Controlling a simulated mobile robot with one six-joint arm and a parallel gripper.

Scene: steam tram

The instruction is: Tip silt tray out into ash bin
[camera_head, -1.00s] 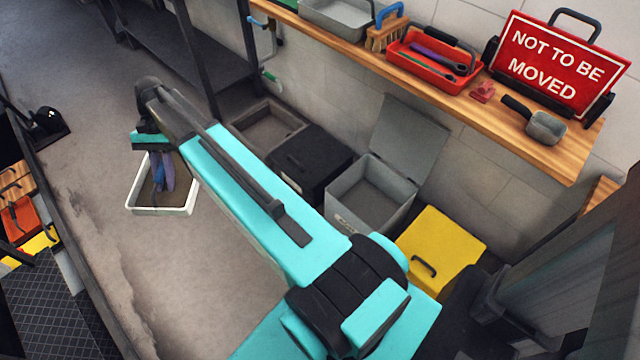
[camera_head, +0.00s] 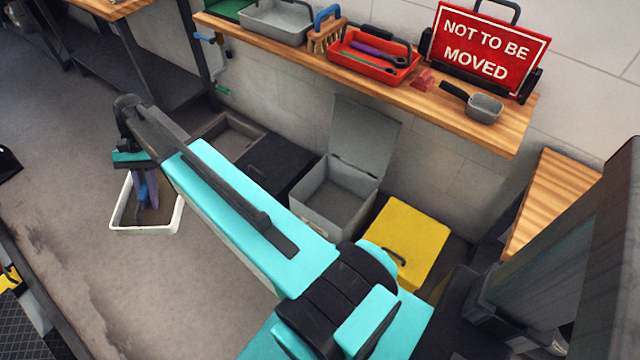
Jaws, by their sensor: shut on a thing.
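A white-rimmed tray (camera_head: 146,231) with brown silt inside hangs at the end of my arm on the left. My gripper (camera_head: 146,205) reaches down into it and is shut on it; the fingertips are partly hidden by the wrist. The tray looks level and above the floor, though its exact height is hard to tell. A grey bin (camera_head: 322,229) with its lid raised stands against the wall to the right of the tray, and looks like the ash bin. Its front label is too small to read. The tray is well apart from it.
A black box (camera_head: 277,166) and a low open box (camera_head: 232,137) stand left of the grey bin, a yellow box (camera_head: 408,240) right of it. A wooden shelf (camera_head: 400,100) with tools and a red sign (camera_head: 485,48) overhangs them.

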